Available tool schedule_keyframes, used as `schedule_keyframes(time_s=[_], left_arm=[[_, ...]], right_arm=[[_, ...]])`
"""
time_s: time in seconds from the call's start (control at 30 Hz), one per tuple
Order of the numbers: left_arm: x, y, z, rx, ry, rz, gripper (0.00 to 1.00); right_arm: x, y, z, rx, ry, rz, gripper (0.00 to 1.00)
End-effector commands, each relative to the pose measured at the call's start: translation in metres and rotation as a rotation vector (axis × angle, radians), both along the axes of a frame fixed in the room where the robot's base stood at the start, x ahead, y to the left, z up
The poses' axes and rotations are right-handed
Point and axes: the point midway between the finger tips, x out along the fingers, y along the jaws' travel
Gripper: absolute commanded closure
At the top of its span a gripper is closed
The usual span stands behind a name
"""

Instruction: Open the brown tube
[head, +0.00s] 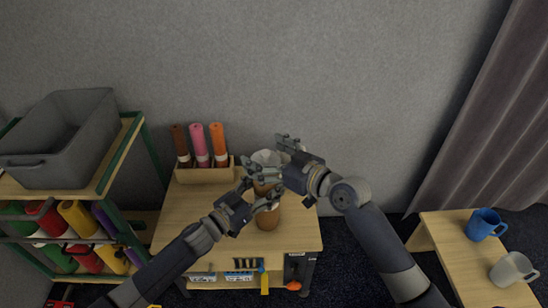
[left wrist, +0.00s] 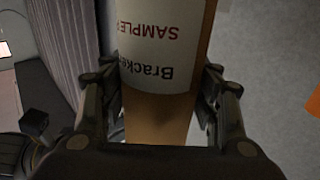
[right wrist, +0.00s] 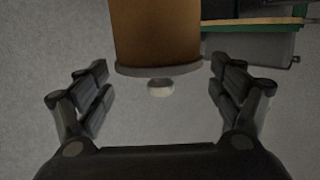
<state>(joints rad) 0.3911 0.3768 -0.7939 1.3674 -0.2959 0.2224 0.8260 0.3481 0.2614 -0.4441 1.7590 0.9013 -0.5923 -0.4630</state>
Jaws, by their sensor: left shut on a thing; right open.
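The brown tube (head: 268,218) stands roughly upright over the small wooden table, partly covered by my grippers. My left gripper (head: 263,190) is shut around its body. In the left wrist view the tube (left wrist: 160,128) has a white label with "SAMPLE" on it. My right gripper (head: 279,158) is by the tube's upper part.
A wooden holder (head: 204,175) with dark brown, pink and orange rolls stands at the table's back left. A green-framed shelf at left carries a grey bin (head: 62,140) and coloured rolls. A side table at right holds a blue mug (head: 485,224) and a white mug (head: 513,269).

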Motion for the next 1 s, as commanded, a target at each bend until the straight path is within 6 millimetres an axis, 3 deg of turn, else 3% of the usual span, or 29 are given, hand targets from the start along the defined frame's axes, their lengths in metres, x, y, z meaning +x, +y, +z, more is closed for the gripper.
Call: schedule_keyframes(time_s=[0.27,0.5,1.0], left_arm=[[0.0001,0.0001,-0.0001,0.0,0.0,0.0,0.86],[0.0,0.0,-0.0002,0.0,0.0,0.0,0.86],[-0.0003,-0.0003,-0.0002,-0.001,0.001,0.0,0.86]], right_arm=[[0.0007,0.0008,-0.0002,-0.001,-0.001,0.0,0.14],[0.0006,0.0006,-0.0004,-0.001,-0.001,0.0,0.67],[0.0007,0.0007,-0.0002,-0.001,-0.001,0.0,0.68]])
